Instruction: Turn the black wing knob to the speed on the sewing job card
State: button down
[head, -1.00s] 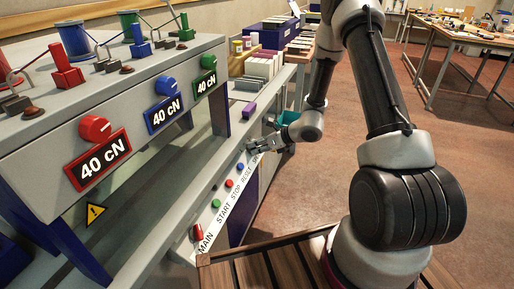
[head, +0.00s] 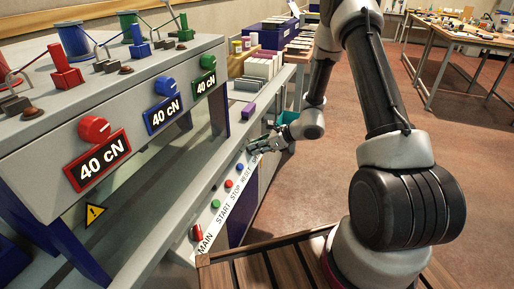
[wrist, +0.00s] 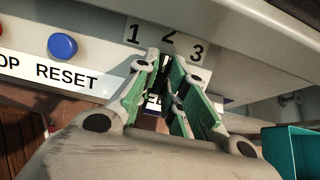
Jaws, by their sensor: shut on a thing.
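In the wrist view my gripper (wrist: 166,66) has its green-padded fingers closed together at the speed dial, below the printed numbers 1, 2 and 3 (wrist: 167,40). The fingertips reach up to the 2, which is partly covered. The black wing knob is held between the fingers and almost wholly hidden, so I cannot tell which number it points to. In the head view my gripper (head: 268,147) is at the far end of the machine's front label strip (head: 222,212). I cannot make out a readable job card.
The blue RESET button (wrist: 62,46) is left of my gripper in the wrist view. A teal bin (wrist: 291,148) is at the lower right. In the head view, red, blue and green tension dials (head: 95,129) sit on the machine above. Open floor (head: 300,190) lies to the right.

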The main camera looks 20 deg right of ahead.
jog(key=c, duration=1.5)
grip_release()
jog(key=shift+a, duration=0.1)
jog(key=v, duration=1.2)
